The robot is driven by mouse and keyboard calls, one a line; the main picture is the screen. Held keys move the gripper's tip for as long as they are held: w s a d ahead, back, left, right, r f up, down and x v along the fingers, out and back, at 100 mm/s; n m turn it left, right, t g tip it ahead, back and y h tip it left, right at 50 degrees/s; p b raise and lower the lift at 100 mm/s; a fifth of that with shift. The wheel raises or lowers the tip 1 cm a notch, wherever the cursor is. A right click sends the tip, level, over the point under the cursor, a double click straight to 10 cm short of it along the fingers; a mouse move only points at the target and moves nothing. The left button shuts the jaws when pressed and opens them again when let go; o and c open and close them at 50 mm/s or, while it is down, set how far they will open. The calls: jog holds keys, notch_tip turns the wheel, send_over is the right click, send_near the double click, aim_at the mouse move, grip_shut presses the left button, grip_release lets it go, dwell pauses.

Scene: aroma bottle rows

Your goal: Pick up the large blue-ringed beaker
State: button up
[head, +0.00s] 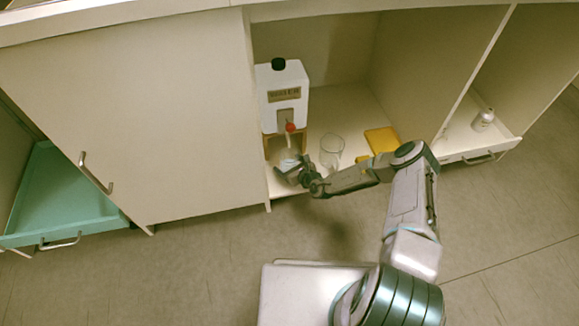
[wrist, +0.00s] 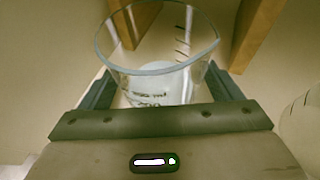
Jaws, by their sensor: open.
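A clear glass beaker with a blue-grey rim and dark printed marks (wrist: 158,70) stands upright between the fingers of my gripper (wrist: 160,80) in the wrist view. The fingers are open on either side of it, and I cannot tell whether they touch it. In the head view this beaker (head: 288,158) is under the red tap of a dispenser, partly hidden by my gripper (head: 292,172). Another clear glass beaker (head: 332,149) stands to the right of it. Any blue ring is too small to tell in the head view.
A white dispenser (head: 283,92) stands on a wooden stand (wrist: 250,35), whose legs flank the beaker. A yellow object (head: 381,140) lies right of the clear beaker. A small bottle (head: 483,120) is in the right compartment. Cabinet walls bound the space.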

jog(key=c, duration=1.2)
jog(key=shift+r, duration=0.1)
